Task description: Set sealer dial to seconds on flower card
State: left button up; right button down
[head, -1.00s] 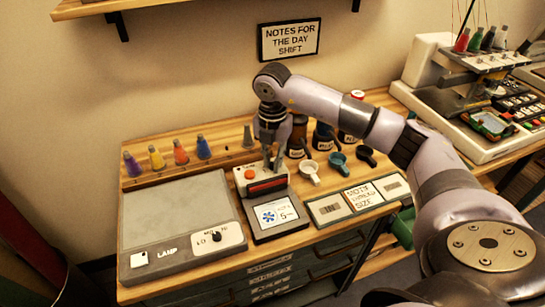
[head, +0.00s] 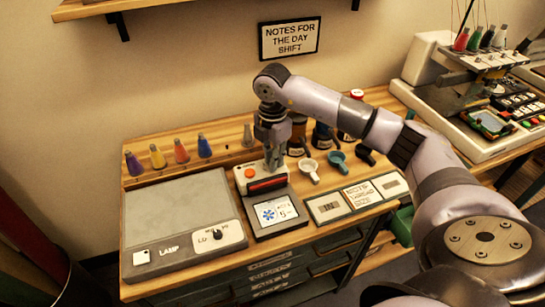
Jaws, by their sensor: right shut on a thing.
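The sealer (head: 251,183) is a small grey box with an orange button and a dark red-lit front, standing at the middle of the wooden table. The flower card (head: 279,214), with a blue flower and a figure too small to read surely, lies in a dark frame just in front of it. My right gripper (head: 274,166) points down at the top right of the sealer. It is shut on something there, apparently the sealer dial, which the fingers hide. The dial's setting cannot be read. My left gripper is out of view.
A grey lamp panel (head: 180,205) with a small knob lies at left. Colored thread cones (head: 181,151) stand along the back. A sewing machine (head: 465,95) stands on the right table.

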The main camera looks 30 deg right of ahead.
jog(key=shift+r, duration=0.1)
jog(key=c, duration=1.5)
grip_release()
notch_tip(320, 180, up, 12)
jog(key=shift+f, duration=0.1)
